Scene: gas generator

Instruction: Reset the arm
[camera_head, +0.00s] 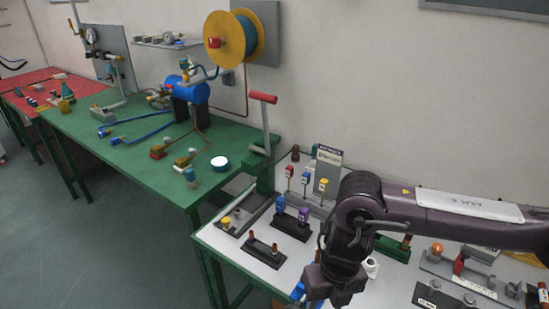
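My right arm (445,215) comes in from the right, over the white-topped table (225,240). It bends down at a dark joint in front of the table. Its wrist and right gripper (335,290) point down at the bottom edge of the view. The fingertips are cut off or hidden, so I cannot tell whether they are open or what is between them. A small blue part (298,291) shows just left of the wrist; I cannot tell if they touch. My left arm and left gripper are not in view.
A green table (130,165) with a blue tank (187,92) stands at left. Grey floor (100,250) is clear at lower left.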

